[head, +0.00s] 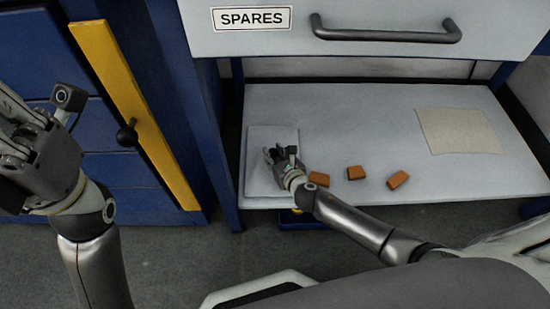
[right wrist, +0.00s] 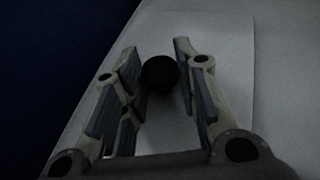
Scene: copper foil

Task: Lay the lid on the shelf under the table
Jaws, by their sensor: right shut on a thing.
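The lid (head: 258,143) is a flat, pale rectangular plate at the left end of the white shelf (head: 345,115) under the table. It lies flat on the shelf or just above it; I cannot tell which. In the right wrist view the lid (right wrist: 218,60) has a round black knob (right wrist: 159,73) between the fingers. My right gripper (head: 278,155) is shut on this knob, with its fingers (right wrist: 158,75) on either side. My left gripper (head: 12,130) is raised at the left edge, away from the shelf; its fingertips are partly cut off.
Three orange-brown blocks (head: 356,172) lie on the shelf right of the right gripper. A beige sheet (head: 458,131) lies at the shelf's right. Above is a drawer marked SPARES (head: 350,30).

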